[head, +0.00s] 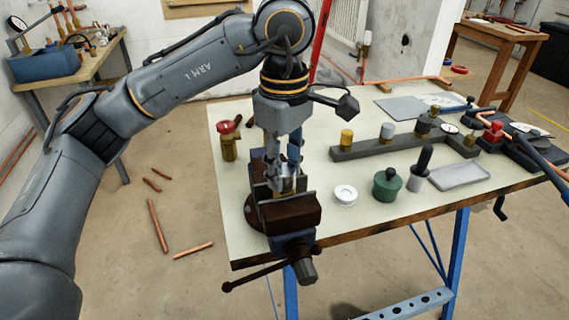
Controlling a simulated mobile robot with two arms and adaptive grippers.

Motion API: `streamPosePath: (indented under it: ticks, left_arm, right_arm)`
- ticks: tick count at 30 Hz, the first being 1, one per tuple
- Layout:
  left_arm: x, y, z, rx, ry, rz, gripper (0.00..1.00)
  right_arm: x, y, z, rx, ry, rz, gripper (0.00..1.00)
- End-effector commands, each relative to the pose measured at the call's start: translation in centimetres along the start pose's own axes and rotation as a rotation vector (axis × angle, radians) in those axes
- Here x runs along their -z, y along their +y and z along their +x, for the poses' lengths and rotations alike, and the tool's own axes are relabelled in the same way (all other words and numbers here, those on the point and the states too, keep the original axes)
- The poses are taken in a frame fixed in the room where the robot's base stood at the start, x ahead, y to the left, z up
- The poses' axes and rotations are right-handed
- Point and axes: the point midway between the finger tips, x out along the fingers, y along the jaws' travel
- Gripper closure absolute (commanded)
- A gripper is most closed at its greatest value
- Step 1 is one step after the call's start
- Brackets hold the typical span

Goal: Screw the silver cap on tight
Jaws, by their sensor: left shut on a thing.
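My left gripper (284,170) points straight down over the bench vise (290,214) at the front left of the table. Its fingers are shut on a small silver part between the vise jaws, which looks like the silver cap (287,184). The fingers and jaws hide most of the cap, and I cannot tell how it sits on what is below it. My right gripper is not in view.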

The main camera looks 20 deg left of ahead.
Motion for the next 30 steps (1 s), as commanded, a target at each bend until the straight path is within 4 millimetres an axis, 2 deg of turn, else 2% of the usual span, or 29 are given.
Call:
streamPosePath:
  ticks: [15,19,26,27,29,30]
  left_arm:
    - [-0.03,-0.02,0.09,0.001,0.000,0.815,1.00]
    - [-0.03,-0.02,0.10,0.001,0.000,0.918,1.00]
    - [-0.04,-0.02,0.10,0.001,0.000,0.934,1.00]
    - [-0.04,-0.02,0.10,0.001,0.000,0.934,0.62]
    - [-0.04,-0.02,0.10,0.001,0.000,0.933,0.52]
    - [-0.04,-0.02,0.10,0.001,0.000,0.933,0.52]
  right_arm:
    - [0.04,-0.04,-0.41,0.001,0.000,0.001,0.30]
    - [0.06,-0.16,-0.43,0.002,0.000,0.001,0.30]
    - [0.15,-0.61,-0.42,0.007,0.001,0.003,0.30]
    - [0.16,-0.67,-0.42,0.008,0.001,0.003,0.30]
    - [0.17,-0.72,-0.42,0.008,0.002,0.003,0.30]
    - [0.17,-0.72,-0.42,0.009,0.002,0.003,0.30]
